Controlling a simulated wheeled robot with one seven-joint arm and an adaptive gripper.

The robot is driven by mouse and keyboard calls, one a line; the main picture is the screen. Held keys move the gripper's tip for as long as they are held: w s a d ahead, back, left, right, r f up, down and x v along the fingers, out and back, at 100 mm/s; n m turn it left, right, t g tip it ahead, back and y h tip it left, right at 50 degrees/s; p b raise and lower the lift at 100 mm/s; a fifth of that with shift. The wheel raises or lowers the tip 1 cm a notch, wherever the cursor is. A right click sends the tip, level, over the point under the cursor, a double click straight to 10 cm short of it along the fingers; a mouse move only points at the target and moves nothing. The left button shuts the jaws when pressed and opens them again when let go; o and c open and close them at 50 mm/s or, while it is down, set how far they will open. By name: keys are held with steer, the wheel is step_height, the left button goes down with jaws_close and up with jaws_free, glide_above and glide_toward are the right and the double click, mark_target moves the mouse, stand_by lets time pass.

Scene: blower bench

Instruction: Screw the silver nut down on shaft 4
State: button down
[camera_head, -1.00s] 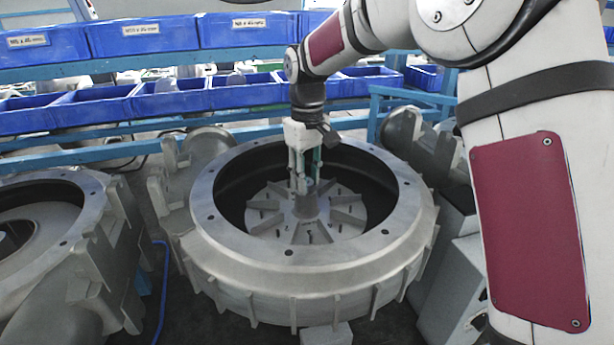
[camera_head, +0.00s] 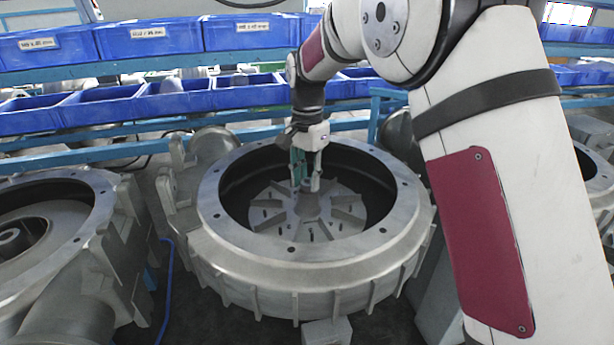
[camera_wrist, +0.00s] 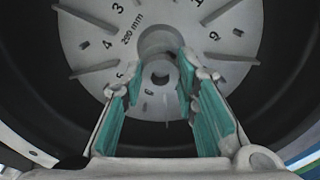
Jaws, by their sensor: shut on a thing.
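My gripper (camera_head: 307,186) points down into the middle housing, above the hub of its finned disc (camera_head: 275,218). In the wrist view its two green-padded fingers (camera_wrist: 159,76) are closed on a small grey ring with a dark hole, the silver nut (camera_wrist: 160,84). The nut sits between the fingertips, just in front of the round central hub (camera_wrist: 163,40). I cannot tell how far the nut is on the shaft, as the fingers hide this in the head view. No label in view tells which shaft is number 4.
The thick flanged rim of the middle housing (camera_head: 235,250) surrounds my gripper. Another open housing (camera_head: 95,215) stands at the left. Labelled blue bins (camera_head: 150,38) line blue racks behind. A blue hose (camera_head: 167,290) lies on the floor between the housings.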

steer(key=m, duration=0.4)
steer(key=shift+d+p, duration=0.3)
steer(key=shift+d, duration=0.05)
steer(key=m, duration=0.5)
steer(key=shift+d+f+p, duration=0.15)
steer(key=shift+p, duration=0.15)
steer(key=c, duration=1.5)
jaws_free()
steer(key=shift+c, duration=0.2)
steer(key=shift+a, duration=0.25)
